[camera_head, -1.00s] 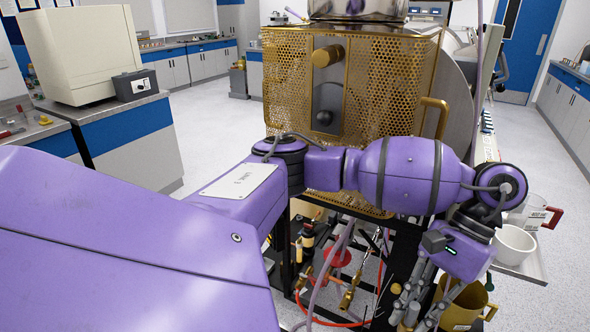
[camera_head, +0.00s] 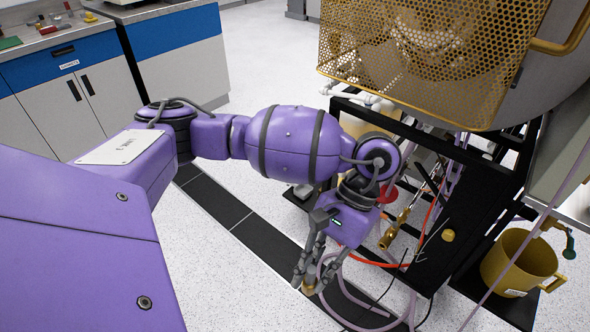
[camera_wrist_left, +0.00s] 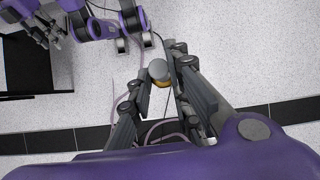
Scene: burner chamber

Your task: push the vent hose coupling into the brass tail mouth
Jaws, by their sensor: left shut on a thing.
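My left gripper (camera_head: 309,271) hangs fingers down over the floor, left of the black stand, shut on the vent hose coupling. The coupling is a short brass piece (camera_head: 309,287) at the fingertips; a pale purple hose (camera_head: 345,304) loops close by. In the left wrist view it is a grey round end with a brass rim (camera_wrist_left: 160,72) between the fingers. A slanted brass fitting (camera_head: 393,232), possibly the brass tail, is in the stand, right of and apart from the gripper; its mouth is not clear. Grey gripper fingers of mine (camera_wrist_left: 45,32) show at top left of the wrist view.
The black stand (camera_head: 480,200) carries the perforated brass burner housing (camera_head: 415,60). A red-orange hose (camera_head: 425,225) and thin wires run by the fitting. A brass bucket (camera_head: 520,262) stands at right. Speckled floor (camera_head: 240,275) is free on the left.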

